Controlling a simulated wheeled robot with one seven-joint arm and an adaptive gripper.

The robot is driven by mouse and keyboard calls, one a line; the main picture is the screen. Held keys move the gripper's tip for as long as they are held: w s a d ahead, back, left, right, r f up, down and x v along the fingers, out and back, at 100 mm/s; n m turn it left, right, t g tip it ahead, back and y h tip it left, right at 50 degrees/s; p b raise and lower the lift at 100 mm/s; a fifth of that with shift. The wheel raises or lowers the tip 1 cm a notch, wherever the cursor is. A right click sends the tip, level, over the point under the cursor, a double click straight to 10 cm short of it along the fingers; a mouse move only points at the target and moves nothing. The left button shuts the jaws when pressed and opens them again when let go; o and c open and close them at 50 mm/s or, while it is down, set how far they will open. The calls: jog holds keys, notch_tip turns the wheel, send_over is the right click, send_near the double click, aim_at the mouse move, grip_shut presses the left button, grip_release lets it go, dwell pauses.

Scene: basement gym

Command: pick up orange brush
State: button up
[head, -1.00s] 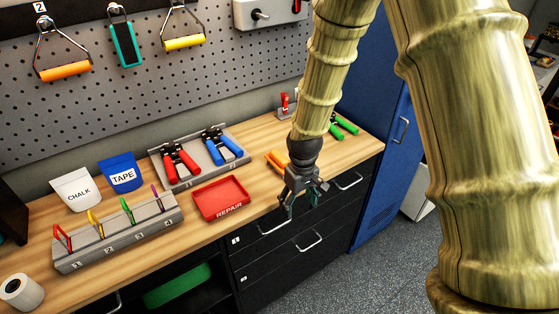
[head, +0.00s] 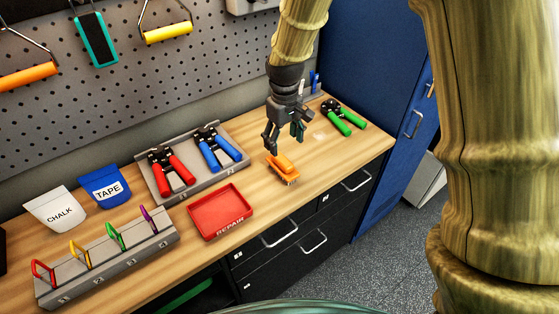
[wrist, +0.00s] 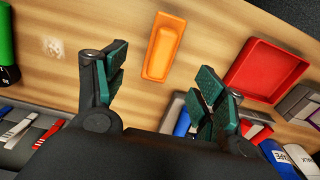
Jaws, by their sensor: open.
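The orange brush (head: 284,168) lies on the wooden bench top, right of the red tray. In the wrist view the brush (wrist: 162,47) shows beyond and between the fingers, with its long side running roughly away from them. My gripper (head: 284,137) is open and empty, above the bench just behind the brush in the head view. Its two green-padded fingers show well apart in the wrist view (wrist: 160,88). The fingers appear clear of the brush.
The red REPAIR tray (head: 219,212) sits left of the brush. Green-handled grips (head: 343,117) lie to the right near a pale patch. A grey holder (head: 160,186) with red and blue hand grips stands behind the tray. A blue cabinet (head: 350,50) borders the bench's right end.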

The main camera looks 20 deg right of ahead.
aim_at(283, 159)
jog(key=f+p, duration=0.1)
jog(key=f, duration=0.3)
jog(key=shift+d+f, duration=0.15)
jog(key=shift+d, duration=0.05)
jog(key=shift+s+a+f, duration=0.1)
jog(key=shift+s+f, duration=0.1)
jog(key=shift+f, duration=0.1)
jog(key=shift+w+a+f+p, duration=0.1)
jog(key=shift+w+f+p, duration=0.05)
jog(key=shift+f+p, duration=0.4)
jog(key=shift+w+a+f+p, duration=0.1)
jog(key=shift+f+p, duration=0.35)
jog(key=shift+f, duration=0.05)
jog(key=shift+f+p, duration=0.45)
jog(key=shift+f, duration=0.95)
jog(key=c, duration=1.2)
jog(key=shift+c, duration=0.2)
jog(key=shift+r, duration=0.2)
